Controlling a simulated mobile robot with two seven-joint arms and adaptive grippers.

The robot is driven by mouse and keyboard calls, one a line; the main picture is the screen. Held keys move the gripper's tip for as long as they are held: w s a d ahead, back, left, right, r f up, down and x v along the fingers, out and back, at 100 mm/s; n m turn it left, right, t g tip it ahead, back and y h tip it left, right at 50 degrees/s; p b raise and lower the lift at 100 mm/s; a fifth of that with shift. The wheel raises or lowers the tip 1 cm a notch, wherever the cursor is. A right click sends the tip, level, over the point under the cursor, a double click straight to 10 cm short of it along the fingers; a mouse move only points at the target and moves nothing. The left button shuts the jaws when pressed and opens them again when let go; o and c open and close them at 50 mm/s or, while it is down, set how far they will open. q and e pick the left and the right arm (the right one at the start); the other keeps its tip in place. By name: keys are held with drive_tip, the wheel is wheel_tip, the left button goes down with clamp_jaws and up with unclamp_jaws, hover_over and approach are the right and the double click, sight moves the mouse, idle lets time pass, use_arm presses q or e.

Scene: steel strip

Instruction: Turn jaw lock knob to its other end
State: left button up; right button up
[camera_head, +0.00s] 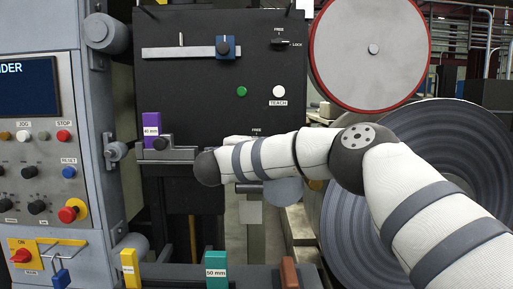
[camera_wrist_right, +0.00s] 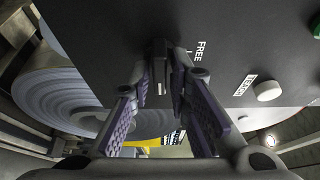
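A small dark knob (camera_wrist_right: 160,52) stands out from the black panel in the right wrist view, beside a FREE label (camera_wrist_right: 202,50). My right gripper (camera_wrist_right: 164,76) faces it, its two purple-padded fingers apart on either side of the knob. I cannot tell whether they touch it. In the head view my right arm comes in from the right and hides this knob and the gripper; only a FREE label (camera_head: 256,130) shows above the arm. Another knob (camera_head: 279,42) marked FREE and LOCK sits at the panel's upper right. My left gripper is not in view.
The black panel (camera_head: 190,100) carries a blue slider (camera_head: 225,47), a green button (camera_head: 241,91) and a white TEACH button (camera_head: 279,92). A purple 40 mm block (camera_head: 151,127) sits left of my arm. Large strip coils (camera_head: 460,130) stand right. A control cabinet stands left.

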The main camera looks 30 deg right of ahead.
drive_tip(key=shift+o, duration=0.2)
drive_tip(key=shift+a, duration=0.1)
drive_tip(key=v, duration=1.2)
